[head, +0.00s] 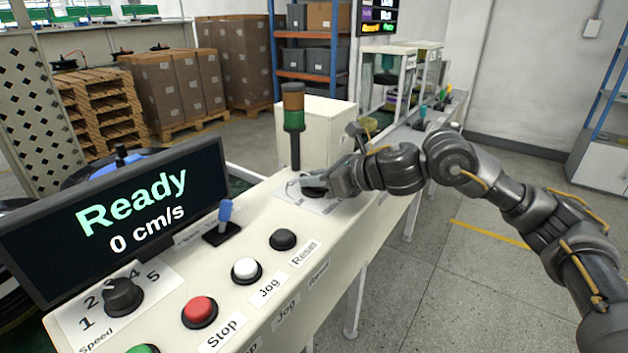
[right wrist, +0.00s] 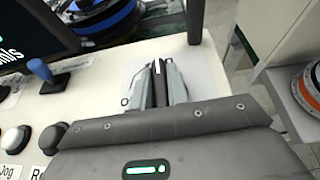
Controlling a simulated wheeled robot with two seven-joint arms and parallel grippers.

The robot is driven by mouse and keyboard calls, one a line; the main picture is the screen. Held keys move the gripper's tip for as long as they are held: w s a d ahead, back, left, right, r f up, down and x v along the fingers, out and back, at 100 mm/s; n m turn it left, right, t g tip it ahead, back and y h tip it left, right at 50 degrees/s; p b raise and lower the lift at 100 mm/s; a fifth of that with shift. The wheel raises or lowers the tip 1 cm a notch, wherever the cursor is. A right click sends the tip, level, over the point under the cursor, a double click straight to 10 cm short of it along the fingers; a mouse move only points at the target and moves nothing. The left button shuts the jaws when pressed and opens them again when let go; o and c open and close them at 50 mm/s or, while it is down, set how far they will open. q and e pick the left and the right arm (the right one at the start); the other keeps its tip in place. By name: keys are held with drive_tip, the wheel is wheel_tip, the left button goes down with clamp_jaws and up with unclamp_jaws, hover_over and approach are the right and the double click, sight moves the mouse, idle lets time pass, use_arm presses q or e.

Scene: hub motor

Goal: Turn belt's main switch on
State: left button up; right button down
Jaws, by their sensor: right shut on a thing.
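The main switch is a black rotary knob (head: 312,188) on a white label plate, at the far end of the cream control panel. My right gripper (head: 328,184) reaches it from the right and is shut on it, hiding part of the knob and label. In the right wrist view, the gripper's two grey fingers (right wrist: 158,82) are close together over the label with a thin dark strip between them. The knob's turned position cannot be read. My left gripper is not in view.
A display (head: 120,215) reads "Ready" and "0 cm/s". A blue-tipped lever (head: 225,213), a speed dial (head: 123,296) and red (head: 199,310), white (head: 246,269) and black (head: 283,240) buttons sit nearer on the panel. A signal tower (head: 294,120) stands just behind the knob. Floor at right is open.

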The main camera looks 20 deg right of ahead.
drive_tip(key=shift+m+h, duration=0.3)
idle(0.4)
drive_tip(key=c, duration=1.4)
unclamp_jaws()
drive_tip(key=shift+o, duration=0.2)
drive_tip(key=shift+d+r, duration=0.1)
drive_tip(key=v, duration=0.9)
drive_tip(key=shift+s+d, duration=0.15)
drive_tip(key=shift+s, duration=0.2)
drive_tip(key=shift+s+d+r, duration=0.2)
drive_tip(key=shift+s+d, duration=0.05)
drive_tip(key=shift+s, duration=0.15)
